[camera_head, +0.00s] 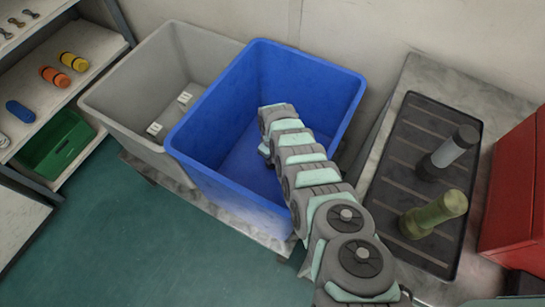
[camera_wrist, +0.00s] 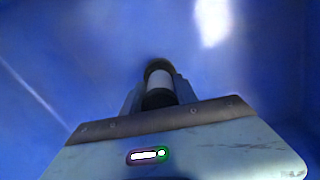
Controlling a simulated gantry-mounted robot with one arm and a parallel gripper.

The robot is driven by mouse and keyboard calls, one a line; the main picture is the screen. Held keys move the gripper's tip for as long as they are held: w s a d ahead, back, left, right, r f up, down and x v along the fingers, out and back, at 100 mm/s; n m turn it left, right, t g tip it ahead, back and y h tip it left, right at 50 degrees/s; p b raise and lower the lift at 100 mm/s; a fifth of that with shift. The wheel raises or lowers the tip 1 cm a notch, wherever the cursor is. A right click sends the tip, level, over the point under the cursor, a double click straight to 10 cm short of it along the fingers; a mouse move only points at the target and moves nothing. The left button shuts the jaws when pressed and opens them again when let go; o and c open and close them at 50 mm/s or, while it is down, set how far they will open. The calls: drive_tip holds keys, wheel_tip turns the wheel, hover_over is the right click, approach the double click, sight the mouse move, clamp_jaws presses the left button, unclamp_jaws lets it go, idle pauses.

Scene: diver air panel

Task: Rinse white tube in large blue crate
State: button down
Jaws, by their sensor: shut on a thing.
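The large blue crate (camera_head: 225,190) stands in the middle of the head view, next to the grey crate. My arm reaches down into it, and the arm hides my gripper in that view. In the wrist view, my gripper (camera_wrist: 158,95) is shut on a white tube (camera_wrist: 160,80) with dark ends. Blue surfaces of the crate (camera_wrist: 70,70) surround it there. I cannot tell whether the tube touches the crate's floor or is in any water.
A grey crate (camera_head: 125,99) with two small white labels stands left of the blue one. A red box (camera_head: 515,200) stands beyond. Shelves (camera_head: 92,43) are at left.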

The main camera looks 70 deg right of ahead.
idle(0.3)
wheel_tip(320, 180, up, 44)
drive_tip(key=p, duration=4.4)
wheel_tip(320, 180, up, 4)
drive_tip(key=p, duration=0.4)
drive_tip(key=shift+f, duration=0.1)
